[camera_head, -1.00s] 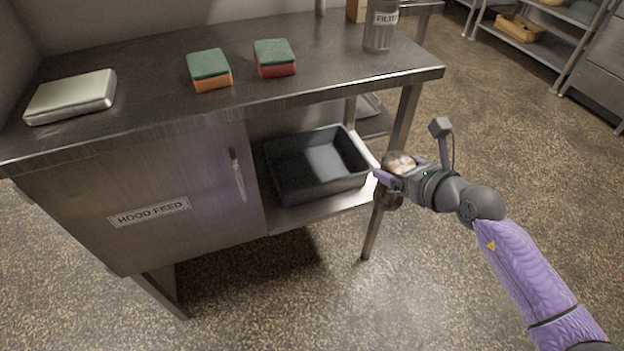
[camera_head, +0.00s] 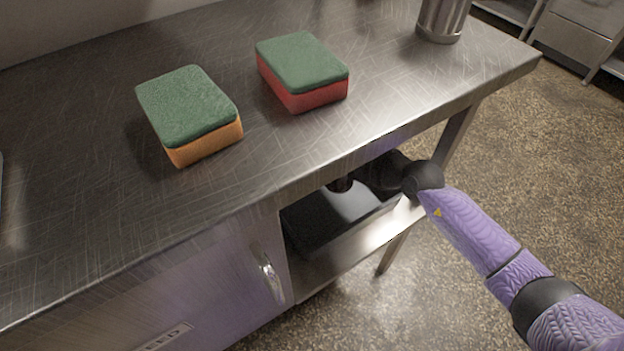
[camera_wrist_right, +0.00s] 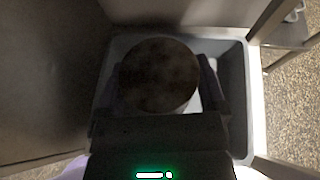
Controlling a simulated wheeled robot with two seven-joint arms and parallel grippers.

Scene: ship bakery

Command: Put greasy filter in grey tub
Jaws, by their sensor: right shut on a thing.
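The greasy filter (camera_wrist_right: 160,62), a round dark brown piece, is between the fingers of my right gripper (camera_wrist_right: 162,80) in the right wrist view. The gripper is shut on it. Both are over the grey tub (camera_wrist_right: 243,85), whose rim shows around them. In the head view the tub (camera_head: 318,222) stands on the shelf under the steel table, partly hidden by the table top. My right arm reaches in under the table edge, and the gripper is mostly hidden there. I cannot tell how high the filter is above the tub floor. My left gripper is not in view.
The steel table top (camera_head: 330,135) hangs low over the tub. A cabinet door with a handle (camera_head: 267,274) is left of the tub. An orange-and-green sponge (camera_head: 190,112), a red-and-green sponge (camera_head: 302,72) and a metal canister (camera_head: 443,18) stand on top. A table leg (camera_head: 458,135) stands right.

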